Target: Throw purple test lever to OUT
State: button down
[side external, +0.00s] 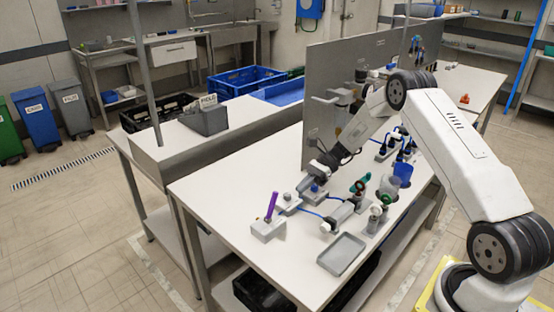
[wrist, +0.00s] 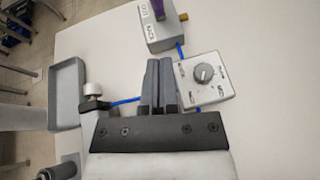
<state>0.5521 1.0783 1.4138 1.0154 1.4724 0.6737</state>
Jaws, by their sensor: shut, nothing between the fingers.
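The purple lever (side external: 272,206) stands up from a small grey box (side external: 268,230) at the near left part of the white table, leaning slightly right in the side view. In the wrist view the lever (wrist: 158,9) is cut off by the top edge; its box (wrist: 166,34) carries small labels, one ending in "BACK". My gripper (side external: 316,184) is shut and empty, low over the table and to the right of the lever, apart from it. In the wrist view its fingertips (wrist: 158,62) point toward the lever box, with a gap between.
A grey box with a round dial (wrist: 204,75) sits right beside my fingers. A white-knobbed fitting (wrist: 93,90) and a grey tray (wrist: 68,62) lie to the left. Blue tubing runs between fixtures. A tall grey panel (side external: 330,60) stands behind my gripper.

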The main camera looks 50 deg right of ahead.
jog(key=a, duration=0.3)
jog(key=w+a, duration=0.1)
jog(key=a, duration=0.1)
jog(key=shift+a+f, duration=0.15)
jog(key=shift+a, duration=0.1)
jog(key=shift+w+a+r, duration=0.1)
jog(key=shift+a+r, duration=0.1)
jog(key=shift+a, duration=0.4)
jog(key=shift+a+r+h, duration=0.35)
jog(key=shift+h, duration=0.25)
jog(key=shift+a+r+h, duration=0.35)
jog(key=shift+a+h, duration=0.1)
jog(key=shift+h, duration=0.25)
jog(key=shift+a+r+h, duration=0.3)
jog(key=shift+a+h, duration=0.15)
jog(key=shift+h, duration=0.25)
jog(key=h, duration=0.1)
jog(key=a+h, duration=0.2)
jog(key=shift+a+r+n+h, duration=0.25)
jog(key=shift+r+n+h, duration=0.05)
jog(key=shift+a, duration=0.45)
